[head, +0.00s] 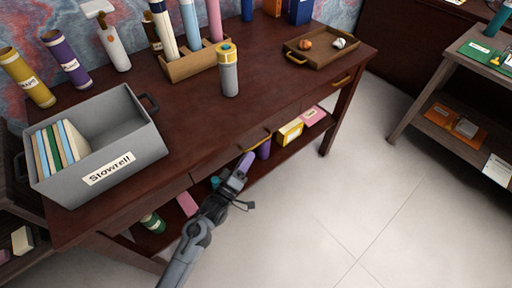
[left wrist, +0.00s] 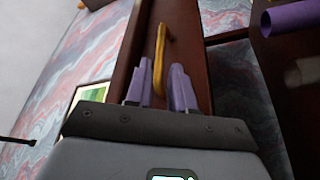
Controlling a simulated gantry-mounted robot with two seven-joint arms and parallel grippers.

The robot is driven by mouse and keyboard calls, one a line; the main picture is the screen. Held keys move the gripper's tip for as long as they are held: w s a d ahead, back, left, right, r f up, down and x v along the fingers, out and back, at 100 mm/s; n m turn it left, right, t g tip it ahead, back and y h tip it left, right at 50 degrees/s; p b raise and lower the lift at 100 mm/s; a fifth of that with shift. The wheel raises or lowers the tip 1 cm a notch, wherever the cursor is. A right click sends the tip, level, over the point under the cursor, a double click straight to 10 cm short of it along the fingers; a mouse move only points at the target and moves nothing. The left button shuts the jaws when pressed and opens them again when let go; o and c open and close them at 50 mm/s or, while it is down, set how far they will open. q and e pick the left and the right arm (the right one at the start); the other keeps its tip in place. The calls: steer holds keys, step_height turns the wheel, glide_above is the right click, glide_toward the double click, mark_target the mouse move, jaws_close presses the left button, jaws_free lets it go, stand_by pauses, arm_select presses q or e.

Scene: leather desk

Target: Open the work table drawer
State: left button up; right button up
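The work table (head: 190,105) is dark red-brown wood with drawers along its front edge. The middle drawer front (head: 225,161) looks flush with the table, and its yellow curved handle (head: 262,138) sticks out. My left gripper (head: 246,160), with purple fingers, is just in front of this handle. In the left wrist view my left gripper (left wrist: 161,85) is open, and the yellow handle (left wrist: 160,55) runs lengthwise between its fingertips. I cannot tell whether the fingers touch it. My right gripper is in neither view.
A grey bin (head: 134,152) of books stands on the table's left. A lower shelf holds a yellow box (head: 290,132). The floor (head: 330,215) in front is clear.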

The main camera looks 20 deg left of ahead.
mark_target(256, 144)
arm_select(q)
steer(key=b+x, duration=0.1)
steer(key=x, duration=0.4)
steer(key=shift+w+f+b, duration=0.1)
steer(key=shift+b, duration=0.25)
steer(key=shift+w+r, duration=0.2)
steer(key=shift+w, duration=0.35)
jaws_close()
